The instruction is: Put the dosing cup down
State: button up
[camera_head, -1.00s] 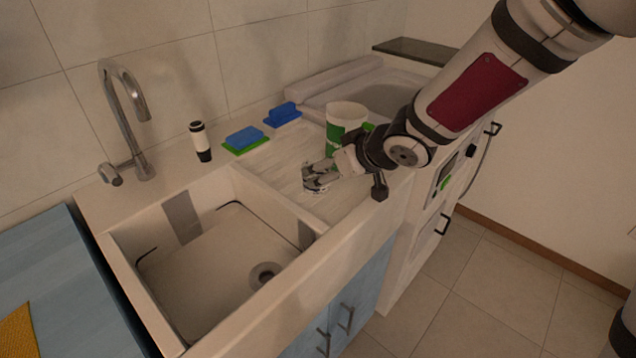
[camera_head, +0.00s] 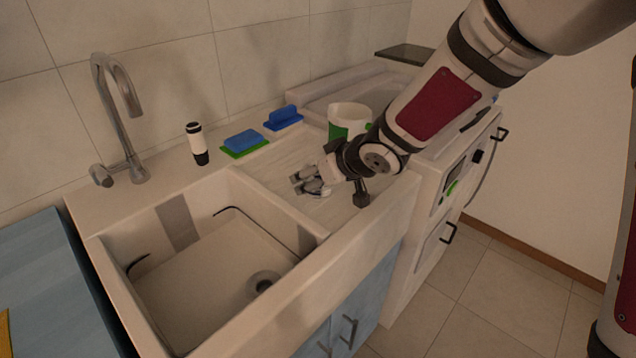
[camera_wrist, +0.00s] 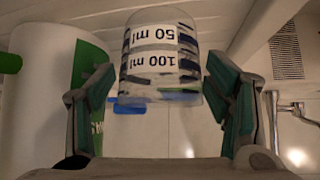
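The dosing cup (camera_wrist: 160,70) is clear, with dark 50 ml and 100 ml markings. It appears upside down in the wrist view, as does the whole scene there. It sits between the two fingers of my gripper (camera_wrist: 161,85), with a narrow gap showing on each side. My gripper looks open around it. In the head view my gripper (camera_head: 308,184) is low over the drainboard (camera_head: 285,160). The cup is hard to make out there, partly hidden by the fingers. It appears upright at the drainboard surface; exact contact is unclear.
A green and white container (camera_head: 348,118) stands close behind my gripper. A white and black bottle (camera_head: 197,143) stands farther left. The sink basin (camera_head: 210,290) opens to the left.

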jog(key=c, duration=1)
jog(key=shift+r, duration=0.1)
jog(key=shift+r+p, duration=0.9)
jog(key=shift+r, duration=0.25)
jog(key=shift+s+d+r+p, duration=0.15)
jog(key=shift+s+r+p, duration=0.1)
jog(key=shift+r, duration=0.1)
jog(key=shift+s+d+r+p, duration=0.1)
jog(key=shift+r+p, duration=0.15)
jog(key=shift+r, duration=0.1)
jog(key=s+d+p, duration=0.1)
jog(key=s+d, duration=0.1)
jog(key=s, duration=0.1)
jog(key=s+d+p, duration=0.1)
jog(key=s+d, duration=0.2)
jog(key=s, duration=0.1)
jog(key=s+d+r, duration=0.1)
jog(key=s+d, duration=0.1)
jog(key=s, duration=0.2)
jog(key=shift+s+d+r+p, duration=0.1)
jog(key=shift+s+d+p, duration=0.05)
jog(key=shift+p, duration=0.25)
jog(key=shift+s+d+p, duration=0.4)
jog(key=shift+s+p, duration=0.05)
jog(key=shift+s, duration=0.2)
